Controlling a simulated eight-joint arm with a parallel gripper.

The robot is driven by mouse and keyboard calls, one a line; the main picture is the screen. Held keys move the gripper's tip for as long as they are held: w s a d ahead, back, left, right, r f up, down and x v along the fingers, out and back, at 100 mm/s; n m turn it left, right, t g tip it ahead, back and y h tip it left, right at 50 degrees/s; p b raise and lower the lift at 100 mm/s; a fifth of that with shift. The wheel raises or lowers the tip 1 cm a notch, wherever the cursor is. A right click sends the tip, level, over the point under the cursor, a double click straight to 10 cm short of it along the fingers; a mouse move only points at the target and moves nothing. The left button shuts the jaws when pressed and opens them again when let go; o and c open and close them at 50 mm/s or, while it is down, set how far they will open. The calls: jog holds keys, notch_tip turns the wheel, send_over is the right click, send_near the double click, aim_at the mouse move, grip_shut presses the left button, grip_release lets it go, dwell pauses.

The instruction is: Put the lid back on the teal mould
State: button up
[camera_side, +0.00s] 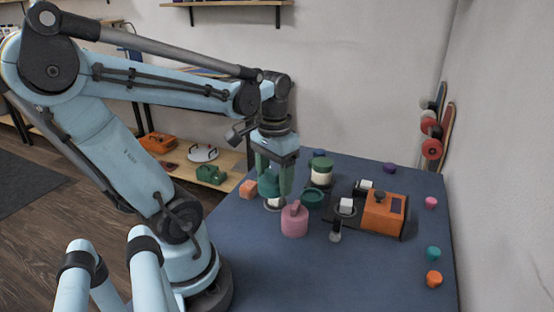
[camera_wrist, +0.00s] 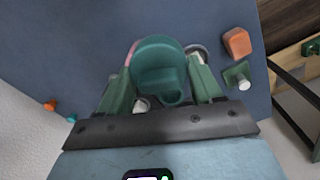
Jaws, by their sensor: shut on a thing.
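My gripper (camera_side: 270,194) points down and is shut on a teal piece (camera_side: 267,184) that looks like the lid. In the wrist view, the teal lid (camera_wrist: 158,62) fills the space between the two green fingers (camera_wrist: 160,88). It is held above the table, over a pale ring-shaped thing (camera_side: 272,205). An open-looking dark teal round piece, which looks like the teal mould (camera_side: 312,197), stands on the table just right of the gripper. It is not clearly seen in the wrist view, where the lid and fingers hide much of the table.
A pink lidded mould (camera_side: 294,222) stands close, to the right and nearer the camera. A cream jar with green lid (camera_side: 320,173) is behind. An orange device (camera_side: 384,212) stands right; an orange block (camera_side: 248,189) lies left. The front table (camera_side: 310,280) is clear.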

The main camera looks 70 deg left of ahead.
jog(key=w+a+f+m, duration=0.1)
jog(key=w+a, duration=0.2)
jog(key=w, duration=0.4)
jog(key=w+a+f+m, duration=0.1)
jog(key=w+a, duration=0.1)
jog(key=w, duration=0.4)
jog(key=shift+w+a+f, duration=0.1)
jog(key=shift+f, duration=3)
jog(key=shift+f, duration=0.2)
jog(key=o, duration=1.2)
jog(key=shift+r, duration=0.1)
jog(key=shift+r, duration=3.45)
